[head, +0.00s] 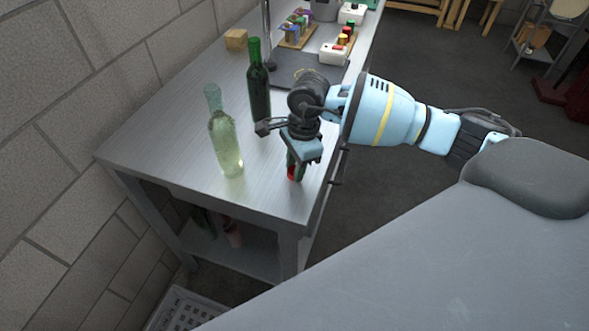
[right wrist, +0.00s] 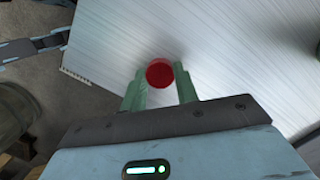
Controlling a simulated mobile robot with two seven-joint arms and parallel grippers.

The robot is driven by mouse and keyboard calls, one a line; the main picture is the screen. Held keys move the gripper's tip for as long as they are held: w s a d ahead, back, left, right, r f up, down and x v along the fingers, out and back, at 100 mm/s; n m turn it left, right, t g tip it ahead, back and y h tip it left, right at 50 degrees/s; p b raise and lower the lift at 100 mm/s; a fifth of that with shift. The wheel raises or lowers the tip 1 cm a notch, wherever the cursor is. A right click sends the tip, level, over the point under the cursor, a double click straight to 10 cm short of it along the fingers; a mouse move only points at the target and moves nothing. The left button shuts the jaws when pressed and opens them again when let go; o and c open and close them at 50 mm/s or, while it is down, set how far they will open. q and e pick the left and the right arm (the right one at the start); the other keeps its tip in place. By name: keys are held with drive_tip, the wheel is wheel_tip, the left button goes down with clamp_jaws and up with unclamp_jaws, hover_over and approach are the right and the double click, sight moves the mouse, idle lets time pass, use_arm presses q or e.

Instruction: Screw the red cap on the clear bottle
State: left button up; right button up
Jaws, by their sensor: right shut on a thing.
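The clear bottle (head: 226,143) stands upright on the metal table, uncapped as far as I can see, with pale yellow-green liquid inside. My right gripper (head: 294,168) points down near the table's right front edge, to the right of the clear bottle. It is shut on the red cap (head: 292,174), which shows between its green fingertips. In the right wrist view the red cap (right wrist: 160,73) sits between the two fingers (right wrist: 160,88), over the tabletop. I cannot tell whether the cap still touches the table. My left gripper is not in view.
A dark green bottle (head: 258,90) stands behind the clear bottle, close to my right arm. A wooden block (head: 236,40), a dark mat (head: 290,72) and trays with small coloured items (head: 296,32) lie farther back. The table (head: 160,135) is bare left of the clear bottle.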

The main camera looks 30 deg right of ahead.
sight(292, 171)
drive_tip(key=shift+r, duration=0.1)
drive_tip(key=shift+r, duration=0.6)
wheel_tip(292, 171, up, 2)
drive_tip(key=shift+r, duration=0.15)
drive_tip(key=s+a, duration=0.3)
drive_tip(key=s, duration=0.4)
drive_tip(key=s+a+r+b, duration=0.1)
drive_tip(key=s+a, duration=0.2)
drive_tip(key=s, duration=0.4)
drive_tip(key=shift+s+a+r, duration=0.15)
drive_tip(key=shift+s+a, duration=0.15)
drive_tip(key=shift+a, duration=0.1)
